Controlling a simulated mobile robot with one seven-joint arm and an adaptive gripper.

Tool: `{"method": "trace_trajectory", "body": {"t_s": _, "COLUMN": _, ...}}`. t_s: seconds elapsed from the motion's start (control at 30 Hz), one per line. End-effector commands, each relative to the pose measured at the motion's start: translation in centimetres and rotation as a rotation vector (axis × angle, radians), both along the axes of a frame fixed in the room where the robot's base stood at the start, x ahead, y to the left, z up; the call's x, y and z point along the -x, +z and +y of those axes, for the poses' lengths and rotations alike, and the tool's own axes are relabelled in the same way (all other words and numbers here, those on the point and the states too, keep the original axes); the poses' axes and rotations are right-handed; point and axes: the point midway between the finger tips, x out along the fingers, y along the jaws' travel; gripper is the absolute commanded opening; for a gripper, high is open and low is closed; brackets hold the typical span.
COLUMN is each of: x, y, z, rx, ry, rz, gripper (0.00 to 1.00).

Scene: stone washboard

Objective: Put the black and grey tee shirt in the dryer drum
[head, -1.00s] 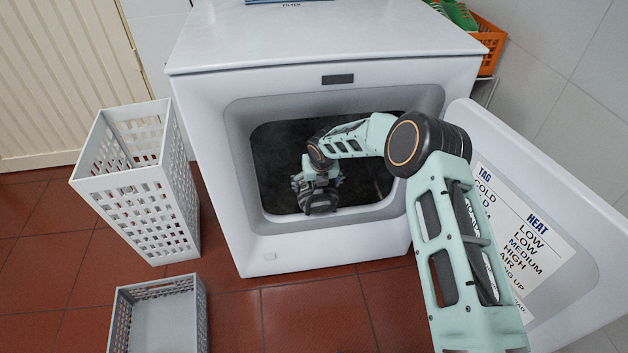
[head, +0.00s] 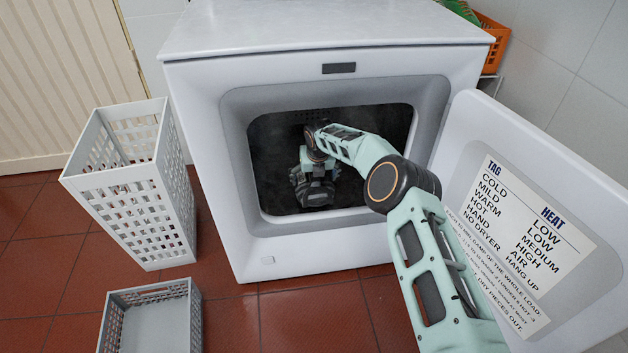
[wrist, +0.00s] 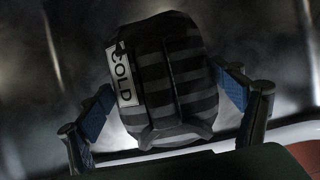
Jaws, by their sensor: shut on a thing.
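The black and grey striped tee shirt (wrist: 170,75) is a rolled bundle with a white tag reading COLD, seen in the wrist view. My gripper (wrist: 165,105) is shut on it, with a blue-padded finger on each side. In the head view the tee shirt (head: 318,192) shows as a dark bundle under my gripper (head: 315,180), inside the opening of the dryer drum (head: 275,150). The drum interior is dark. I cannot tell whether the tee shirt touches the drum floor.
The white dryer (head: 210,110) has its door (head: 470,130) open to the right, with a label sheet on it. A tall white basket (head: 130,190) and a low grey basket (head: 150,320) stand at left. An orange crate (head: 492,40) is behind at right.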

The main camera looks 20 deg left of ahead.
Motion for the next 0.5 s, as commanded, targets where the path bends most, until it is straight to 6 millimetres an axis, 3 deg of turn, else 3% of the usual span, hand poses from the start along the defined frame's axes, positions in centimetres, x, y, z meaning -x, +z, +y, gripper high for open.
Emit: {"method": "trace_trajectory", "body": {"t_s": 0.5, "x": -0.13, "y": -0.79, "z": 0.03, "rx": -0.002, "ry": -0.001, "rz": -0.004, "gripper": 0.5}}
